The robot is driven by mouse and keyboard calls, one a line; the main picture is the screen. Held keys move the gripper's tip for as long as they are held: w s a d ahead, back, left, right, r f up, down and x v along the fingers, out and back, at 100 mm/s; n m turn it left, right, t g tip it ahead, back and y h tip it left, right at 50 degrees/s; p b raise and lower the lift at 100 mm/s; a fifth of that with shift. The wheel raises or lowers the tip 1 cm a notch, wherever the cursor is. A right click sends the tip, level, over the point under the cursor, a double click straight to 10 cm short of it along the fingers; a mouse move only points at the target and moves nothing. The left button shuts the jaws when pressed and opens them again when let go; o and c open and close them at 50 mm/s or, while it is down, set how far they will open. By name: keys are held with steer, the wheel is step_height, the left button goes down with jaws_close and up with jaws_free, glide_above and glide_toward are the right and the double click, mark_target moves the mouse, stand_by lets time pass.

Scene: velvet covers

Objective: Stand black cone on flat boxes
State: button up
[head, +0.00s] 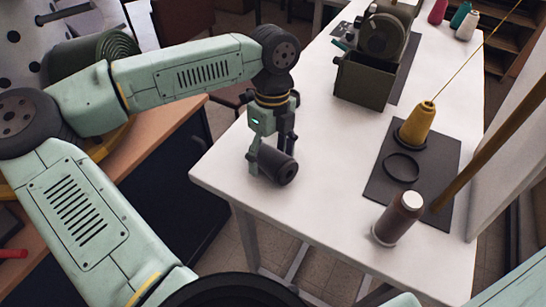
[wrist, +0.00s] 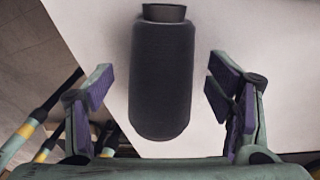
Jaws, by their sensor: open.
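The black cone (head: 281,170) lies on its side on the white table, near its left edge. In the wrist view the black cone (wrist: 162,85) lies lengthwise between my fingers, its narrow dark end at the top. My gripper (head: 270,155) is at the cone in the head view. In the wrist view my gripper (wrist: 161,74) is open, with gaps between its purple pads and both sides of the cone. I cannot make out any flat boxes for certain; a thin dark grey slab (head: 382,189) lies on the table to the right.
A mustard cone (head: 418,126) stands on the slab's far end, with a black ring (head: 402,181) before it. A brown cone (head: 397,220) stands at the slab's near end. A dark green machine (head: 362,82) stands farther back. The white table (head: 320,190) is clear between my gripper and the slab.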

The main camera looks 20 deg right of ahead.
steer(key=shift+c, duration=0.4)
steer(key=c, duration=1.3)
steer(key=shift+c, duration=0.2)
step_height(320, 180, up, 28)
steer(key=p, duration=0.1)
